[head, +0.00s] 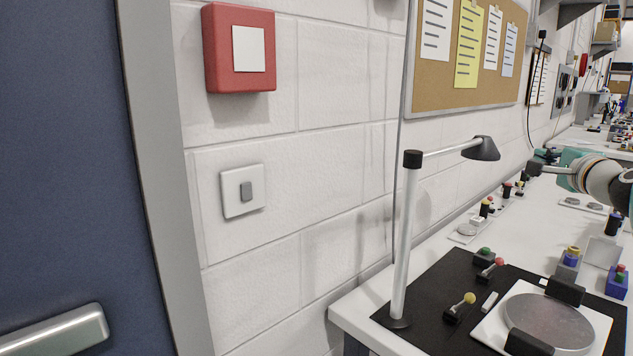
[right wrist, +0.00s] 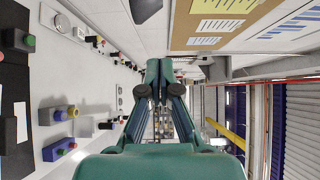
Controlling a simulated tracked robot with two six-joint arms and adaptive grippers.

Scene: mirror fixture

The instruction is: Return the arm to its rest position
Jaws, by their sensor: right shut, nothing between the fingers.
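My right gripper (head: 540,165) is at the right of the head view, above the white bench and beyond the desk lamp. Its teal and white arm comes in from the right edge. In the right wrist view the fingers of the right gripper (right wrist: 159,70) meet at their tips, with nothing held between them. My left gripper is not in the head view.
A lamp (head: 404,235) stands on a black mat (head: 440,278) beside a round grey disc (head: 548,320) between black blocks. Button boxes (head: 617,283) and small knobs line the bench (head: 352,310). A corkboard (head: 425,75) hangs on the wall behind. A blue door is at left.

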